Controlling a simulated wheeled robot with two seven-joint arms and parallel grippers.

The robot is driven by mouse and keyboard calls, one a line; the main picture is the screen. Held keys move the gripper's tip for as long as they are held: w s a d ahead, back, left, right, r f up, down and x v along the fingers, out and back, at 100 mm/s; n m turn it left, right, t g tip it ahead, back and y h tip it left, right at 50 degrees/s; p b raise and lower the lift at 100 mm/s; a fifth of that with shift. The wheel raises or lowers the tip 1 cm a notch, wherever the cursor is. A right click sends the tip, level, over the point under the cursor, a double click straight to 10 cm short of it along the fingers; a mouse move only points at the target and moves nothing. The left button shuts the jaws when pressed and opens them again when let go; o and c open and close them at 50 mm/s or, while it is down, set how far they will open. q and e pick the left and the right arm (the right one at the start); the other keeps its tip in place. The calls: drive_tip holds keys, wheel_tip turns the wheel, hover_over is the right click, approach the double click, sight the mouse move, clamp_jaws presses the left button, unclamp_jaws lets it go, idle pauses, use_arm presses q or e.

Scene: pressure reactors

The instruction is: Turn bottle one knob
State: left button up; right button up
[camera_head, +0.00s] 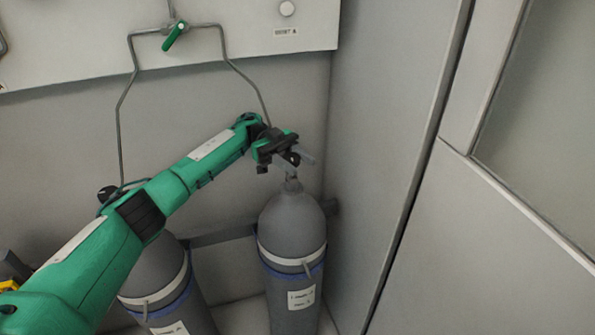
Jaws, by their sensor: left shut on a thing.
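Two grey gas bottles stand side by side against the wall. The right bottle (292,225) has a white label with small, hard-to-read print and a valve on top. The left bottle (160,268) is partly covered by my green left arm; its dark knob (107,193) shows just above the arm. My left gripper (290,158) is at the top of the right bottle, shut on its valve knob, which the fingers mostly hide. My right gripper is out of view.
A grey wall (385,120) stands close on the right of the right bottle.

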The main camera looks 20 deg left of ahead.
use_arm(q)
drive_tip(key=shift+s+m+g+y+b, duration=0.1)
drive_tip(key=shift+m+g+y+b, duration=0.6)
drive_tip(key=shift+g, duration=0.2)
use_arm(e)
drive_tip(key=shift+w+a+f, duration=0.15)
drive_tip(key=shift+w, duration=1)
use_arm(q)
drive_tip(key=o, duration=1)
drive_tip(key=shift+c, duration=0.2)
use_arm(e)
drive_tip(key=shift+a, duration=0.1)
